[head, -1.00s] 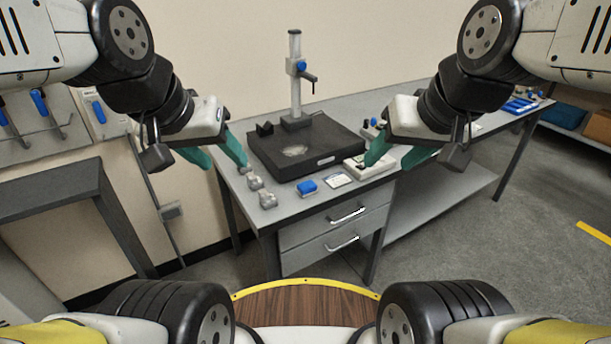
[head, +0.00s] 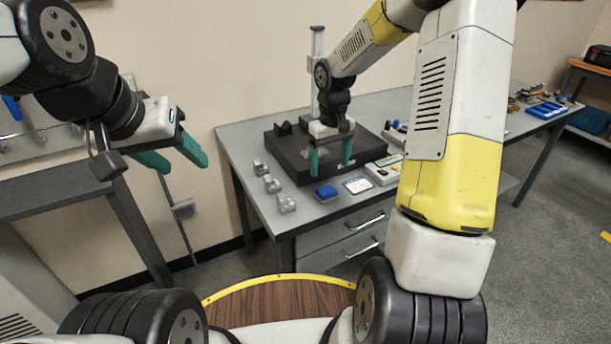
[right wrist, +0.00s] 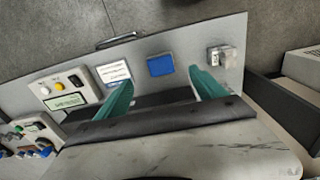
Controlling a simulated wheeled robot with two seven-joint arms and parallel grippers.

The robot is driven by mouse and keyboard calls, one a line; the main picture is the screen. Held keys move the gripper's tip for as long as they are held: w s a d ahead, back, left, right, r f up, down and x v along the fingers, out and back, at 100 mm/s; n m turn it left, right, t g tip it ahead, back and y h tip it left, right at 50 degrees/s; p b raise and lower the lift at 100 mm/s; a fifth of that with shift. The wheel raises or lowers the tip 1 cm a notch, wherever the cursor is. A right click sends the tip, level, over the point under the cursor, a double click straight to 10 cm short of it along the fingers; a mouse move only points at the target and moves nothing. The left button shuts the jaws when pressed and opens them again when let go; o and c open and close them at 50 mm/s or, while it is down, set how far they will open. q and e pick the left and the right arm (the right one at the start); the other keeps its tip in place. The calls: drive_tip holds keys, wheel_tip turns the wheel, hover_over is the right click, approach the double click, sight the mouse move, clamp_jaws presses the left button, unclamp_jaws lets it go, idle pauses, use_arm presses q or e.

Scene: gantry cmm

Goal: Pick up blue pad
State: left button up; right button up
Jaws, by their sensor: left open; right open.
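The blue pad (head: 326,192) lies near the front edge of the grey table, left of a white label card. It also shows in the right wrist view (right wrist: 160,65), beyond and between the fingertips. My right gripper (head: 330,168) is open and empty, with green fingers pointing down over the front of the black plate, behind the pad. In the right wrist view its fingers (right wrist: 163,85) are spread apart. My left gripper (head: 178,158) is open and empty in the air, left of the table.
The black plate (head: 290,165) carries an upright column stand (head: 317,65). Several small grey blocks (head: 272,184) stand left of the pad. The label card (head: 357,185) and a white control box (head: 384,169) are at its right.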

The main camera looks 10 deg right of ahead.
sight(327, 189)
drive_tip(key=shift+w+a+f, duration=0.2)
drive_tip(key=shift+w+f, duration=0.15)
drive_tip(key=shift+f, duration=0.25)
drive_tip(key=shift+w+a+f, duration=0.2)
drive_tip(key=shift+w+f, duration=0.1)
drive_tip(key=shift+f, duration=0.25)
drive_tip(key=f, duration=0.7)
drive_tip(key=shift+s+d+f, duration=0.1)
drive_tip(key=shift+d+f, duration=0.2)
drive_tip(key=shift+f, duration=0.05)
drive_tip(key=shift+c, duration=0.4)
drive_tip(key=c, duration=1.4)
